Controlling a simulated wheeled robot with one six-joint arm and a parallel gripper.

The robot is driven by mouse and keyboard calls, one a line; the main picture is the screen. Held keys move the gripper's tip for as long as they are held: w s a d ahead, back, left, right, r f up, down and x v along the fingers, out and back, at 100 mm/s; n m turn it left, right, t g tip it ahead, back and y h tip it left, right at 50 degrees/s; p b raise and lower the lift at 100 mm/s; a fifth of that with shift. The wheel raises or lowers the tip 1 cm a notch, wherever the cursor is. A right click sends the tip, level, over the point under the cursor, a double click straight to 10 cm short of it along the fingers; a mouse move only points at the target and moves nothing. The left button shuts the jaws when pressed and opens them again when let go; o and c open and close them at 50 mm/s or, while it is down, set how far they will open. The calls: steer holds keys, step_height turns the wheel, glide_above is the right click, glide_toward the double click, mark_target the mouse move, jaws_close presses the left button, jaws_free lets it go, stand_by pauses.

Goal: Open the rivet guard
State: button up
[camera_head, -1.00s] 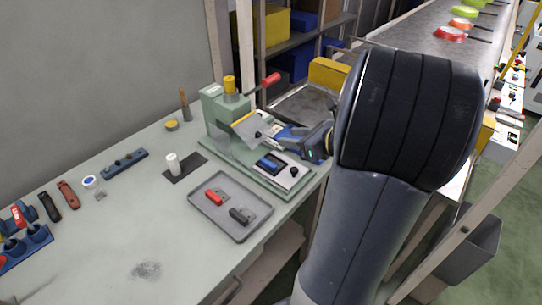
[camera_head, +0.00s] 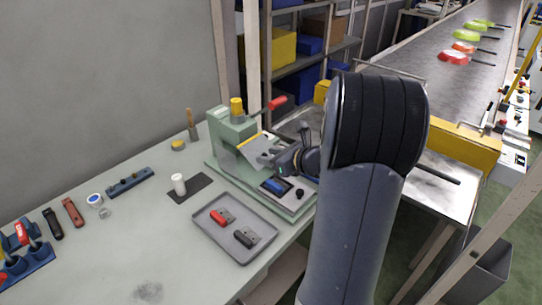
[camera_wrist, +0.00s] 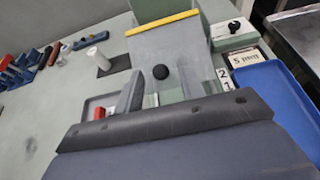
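The rivet guard (camera_head: 258,150) is a grey plate with a yellow top edge on the green press (camera_head: 226,135), tilted down to the right. In the wrist view, the guard (camera_wrist: 168,48) fills the upper middle, and its round black knob (camera_wrist: 160,72) is visible. My gripper (camera_head: 282,165) is at the guard's lower front. In the wrist view, my gripper (camera_wrist: 162,85) has its two fingers apart, one on each side of the knob. I cannot tell whether either finger touches it.
A grey tray (camera_head: 208,238) with a red and a dark part lies in front of the press. A white cylinder (camera_head: 179,184) stands on a dark mat to the left. A blue flat surface (camera_wrist: 280,95) fills the right of the wrist view. The conveyor (camera_head: 440,60) runs behind.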

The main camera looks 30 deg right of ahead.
jaws_close()
stand_by(0.3)
stand_by(0.3)
